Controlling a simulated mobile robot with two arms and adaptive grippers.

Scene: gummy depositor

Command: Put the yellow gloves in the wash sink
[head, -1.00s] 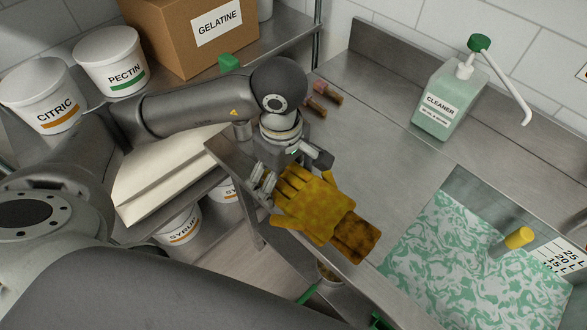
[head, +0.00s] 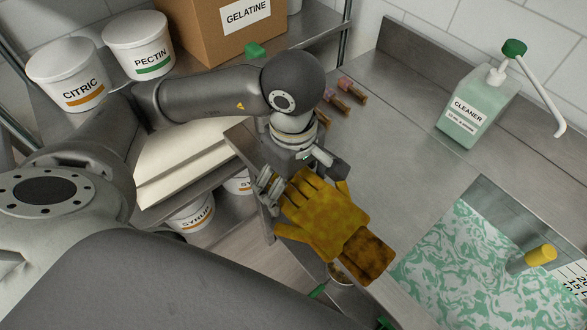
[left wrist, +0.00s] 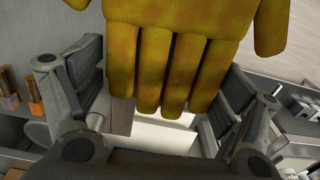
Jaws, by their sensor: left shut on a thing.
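The yellow gloves (head: 325,215), stained brown toward the cuff, are held at the finger end by my left gripper (head: 292,180). In the head view they cover part of the counter's front edge, cuff toward the lower right. In the left wrist view the glove fingers (left wrist: 165,65) lie between the two jaws of my left gripper (left wrist: 165,95), which is shut on them. The wash sink (head: 492,203) is at the lower right, with green-and-white swirled liquid in it. The gloves are left of the sink and apart from it. My right gripper is not in view.
A cleaner bottle (head: 473,112) with a long spout stands on the counter behind the sink. A yellow cylinder (head: 541,255) rises at the sink's right. Small brown-handled items (head: 345,92) lie near the wall. The counter (head: 400,150) between is bare. Tubs and a gelatine box (head: 215,45) stand at left.

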